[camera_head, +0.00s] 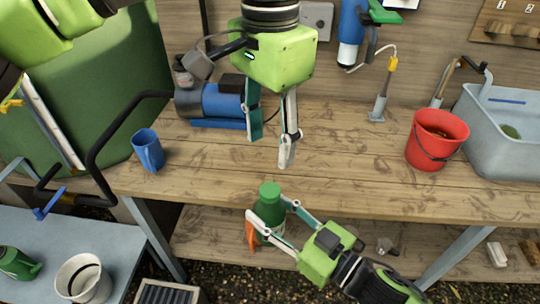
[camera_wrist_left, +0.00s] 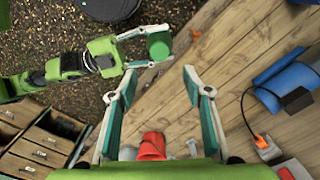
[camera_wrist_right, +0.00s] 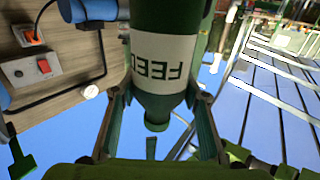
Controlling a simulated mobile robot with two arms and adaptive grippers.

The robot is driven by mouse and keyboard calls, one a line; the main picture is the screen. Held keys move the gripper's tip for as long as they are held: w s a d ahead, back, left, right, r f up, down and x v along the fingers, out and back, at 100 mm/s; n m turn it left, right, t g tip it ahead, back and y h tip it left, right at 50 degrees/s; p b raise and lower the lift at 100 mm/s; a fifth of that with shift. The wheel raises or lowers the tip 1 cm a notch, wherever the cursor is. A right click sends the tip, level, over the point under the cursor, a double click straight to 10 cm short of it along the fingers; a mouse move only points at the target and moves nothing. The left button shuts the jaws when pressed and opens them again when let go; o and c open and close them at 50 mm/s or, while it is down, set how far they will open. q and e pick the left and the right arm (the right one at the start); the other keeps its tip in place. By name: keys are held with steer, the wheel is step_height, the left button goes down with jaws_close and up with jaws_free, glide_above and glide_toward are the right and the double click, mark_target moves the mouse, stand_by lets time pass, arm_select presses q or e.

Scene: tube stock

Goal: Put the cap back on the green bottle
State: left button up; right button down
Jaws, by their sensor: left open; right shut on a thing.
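The green bottle (camera_head: 268,214) stands upright in my right gripper (camera_head: 272,208), just in front of the bench's front edge. Its white label reads FEED, upside down in the right wrist view (camera_wrist_right: 165,58). A green cap-like top (camera_head: 270,189) is on the bottle; it also shows in the left wrist view (camera_wrist_left: 159,46). I cannot tell whether it is tight. My right gripper's fingers lie on either side of the bottle. My left gripper (camera_head: 271,151) is open and empty, pointing down above the bench, behind and above the bottle.
The wooden bench (camera_head: 340,185) is clear around the middle. A blue mug (camera_head: 148,150) stands at its left, a blue machine (camera_head: 217,102) at the back, a red bucket (camera_head: 428,150) and grey sink (camera_head: 505,140) at the right. A lower shelf (camera_head: 215,235) runs under the bench.

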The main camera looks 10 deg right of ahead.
arm_select(q)
steer(key=shift+r, duration=0.4)
stand_by(0.3)
